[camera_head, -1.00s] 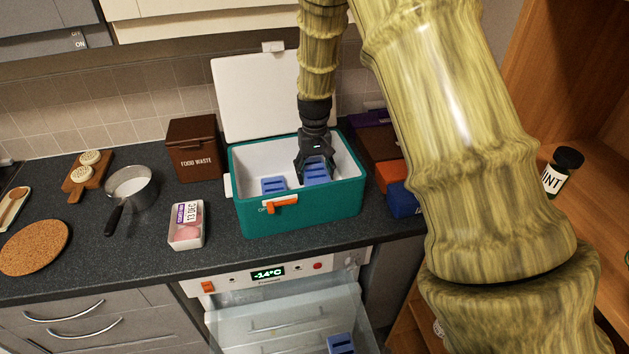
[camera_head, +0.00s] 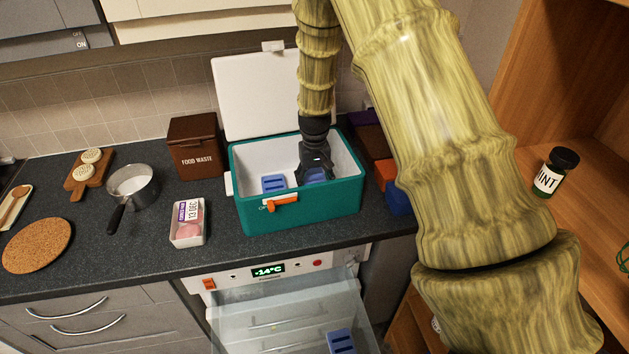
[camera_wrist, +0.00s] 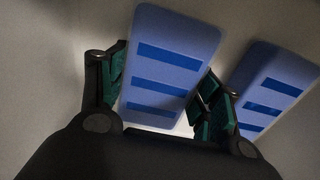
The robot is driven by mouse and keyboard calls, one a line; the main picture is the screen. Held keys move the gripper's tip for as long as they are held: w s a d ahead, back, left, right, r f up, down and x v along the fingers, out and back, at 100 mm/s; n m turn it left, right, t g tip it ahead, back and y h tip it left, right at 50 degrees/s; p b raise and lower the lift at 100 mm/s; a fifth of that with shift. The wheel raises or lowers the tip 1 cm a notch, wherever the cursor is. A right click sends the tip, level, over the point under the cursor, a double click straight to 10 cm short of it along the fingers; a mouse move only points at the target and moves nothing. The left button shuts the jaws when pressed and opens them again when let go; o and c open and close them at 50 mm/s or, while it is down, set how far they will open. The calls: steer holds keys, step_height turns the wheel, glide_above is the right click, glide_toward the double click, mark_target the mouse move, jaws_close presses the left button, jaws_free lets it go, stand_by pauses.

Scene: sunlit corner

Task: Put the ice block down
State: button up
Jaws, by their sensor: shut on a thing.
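My gripper (camera_head: 316,174) points down inside the open teal cool box (camera_head: 300,213), towards its right side. It is shut on a blue ice block (camera_head: 317,175), which is low in the box and partly hidden by the fingers. In the wrist view this ice block (camera_wrist: 170,62) sits between my gripper's (camera_wrist: 162,95) two fingers. I cannot tell whether it touches the box floor. A second blue ice block (camera_head: 273,184) lies in the left part of the box; it also shows in the wrist view (camera_wrist: 268,85), apart from the held one.
The cool box's white lid (camera_head: 262,95) stands open behind it. Another blue block (camera_head: 340,341) is in the open freezer drawer (camera_head: 265,310) below. A brown food waste bin (camera_head: 195,148) and a dated food tray (camera_head: 187,222) stand left of the box.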

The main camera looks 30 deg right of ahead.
mark_target(314, 180)
steer(key=o, duration=1.2)
steer(key=shift+r+b, duration=2)
steer(key=shift+r, duration=4.3)
